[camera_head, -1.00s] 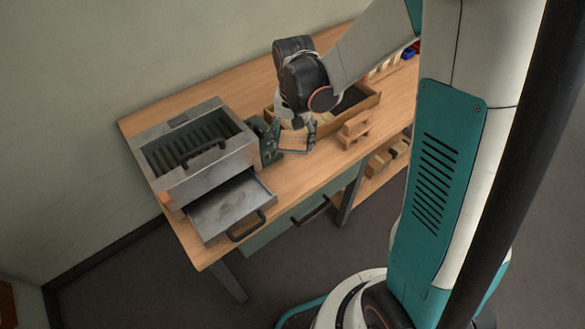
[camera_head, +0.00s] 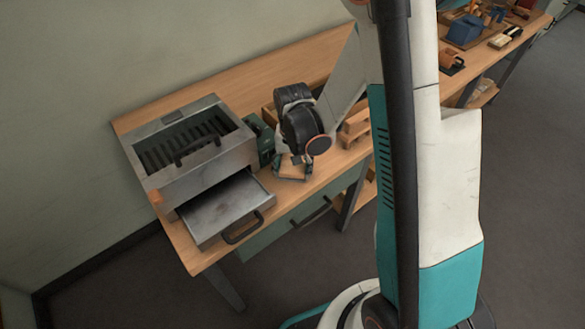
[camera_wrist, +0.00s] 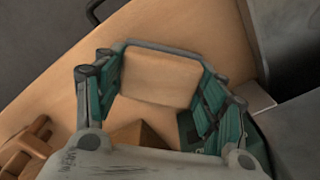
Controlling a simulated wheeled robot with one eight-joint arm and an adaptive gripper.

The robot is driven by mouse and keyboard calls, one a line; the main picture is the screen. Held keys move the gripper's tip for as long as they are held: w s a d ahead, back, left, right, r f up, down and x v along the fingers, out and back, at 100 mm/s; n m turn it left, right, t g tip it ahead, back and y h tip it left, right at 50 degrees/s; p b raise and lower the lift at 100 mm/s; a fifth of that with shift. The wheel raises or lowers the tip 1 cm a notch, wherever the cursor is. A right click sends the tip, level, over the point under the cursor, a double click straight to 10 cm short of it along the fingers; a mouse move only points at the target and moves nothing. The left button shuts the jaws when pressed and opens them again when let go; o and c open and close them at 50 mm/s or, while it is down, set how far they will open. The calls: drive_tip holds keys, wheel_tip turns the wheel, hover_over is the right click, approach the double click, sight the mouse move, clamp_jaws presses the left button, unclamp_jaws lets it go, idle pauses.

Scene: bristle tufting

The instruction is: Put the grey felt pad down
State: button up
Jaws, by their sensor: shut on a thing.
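My gripper (camera_head: 291,171) is over the bench top near its front edge, right of the open metal drawer. In the wrist view its teal fingers (camera_wrist: 160,85) close on both sides of a rectangular piece with a tan face and a grey edge, which I take to be the grey felt pad (camera_wrist: 160,78). Its tan face also shows small in the head view, partly hidden by my gripper. It looks close to the bench top; whether it touches I cannot tell.
A grey metal box (camera_head: 190,150) with a slotted top stands at left, its drawer (camera_head: 225,205) pulled out. A green device (camera_head: 262,138) stands beside it. A small wooden stand (camera_head: 354,130) is to the right. Bare bench (camera_head: 200,257) shows at the front left.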

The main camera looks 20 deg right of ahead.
drive_tip(key=shift+r, duration=0.1)
drive_tip(key=o, duration=0.9)
drive_tip(key=shift+o, duration=0.2)
wheel_tip(320, 180, up, 12)
drive_tip(key=p, duration=0.4)
wheel_tip(320, 180, up, 12)
drive_tip(key=n+t, duration=0.2)
drive_tip(key=t, duration=0.1)
hover_over(293, 168)
drive_tip(key=s, duration=0.6)
drive_tip(key=s+r+n+t, duration=0.3)
drive_tip(key=s+r+t, duration=0.1)
drive_tip(key=s, duration=0.4)
drive_tip(key=shift+s+r, duration=0.3)
drive_tip(key=shift+r, duration=0.6)
